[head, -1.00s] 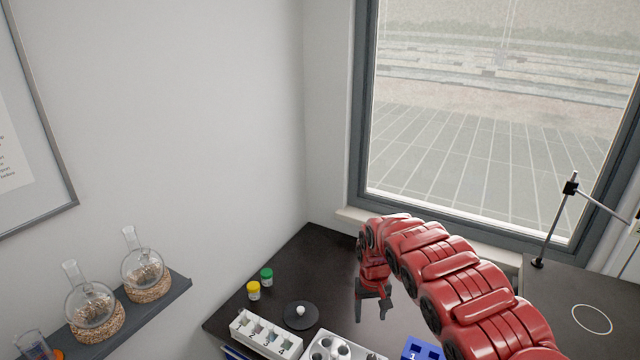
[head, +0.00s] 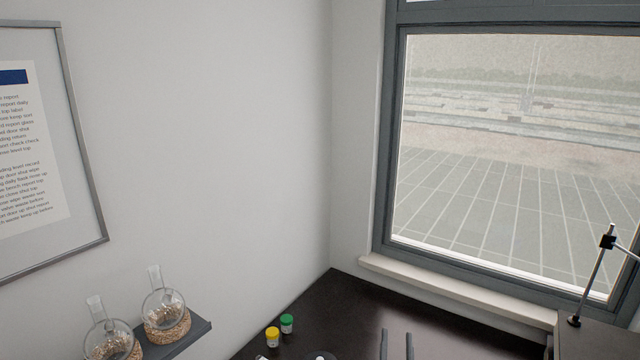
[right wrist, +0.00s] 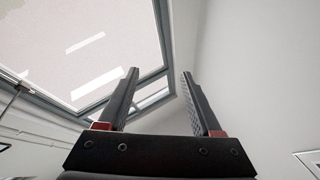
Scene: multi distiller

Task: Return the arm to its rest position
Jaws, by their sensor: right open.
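My right gripper (head: 396,345) shows at the bottom edge of the head view as two dark, parallel fingers with a gap between them, above the black bench. In the right wrist view my right gripper (right wrist: 160,90) is open and empty, its fingers pointing up toward the window and wall. The rest of my right arm is out of the head view. My left gripper is not in view.
The black bench (head: 365,310) fills the corner below the window sill (head: 440,290). A yellow-capped jar (head: 272,336) and a green-capped jar (head: 287,323) stand on it. A shelf (head: 190,336) holds round flasks at left. A metal stand (head: 592,275) rises at right.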

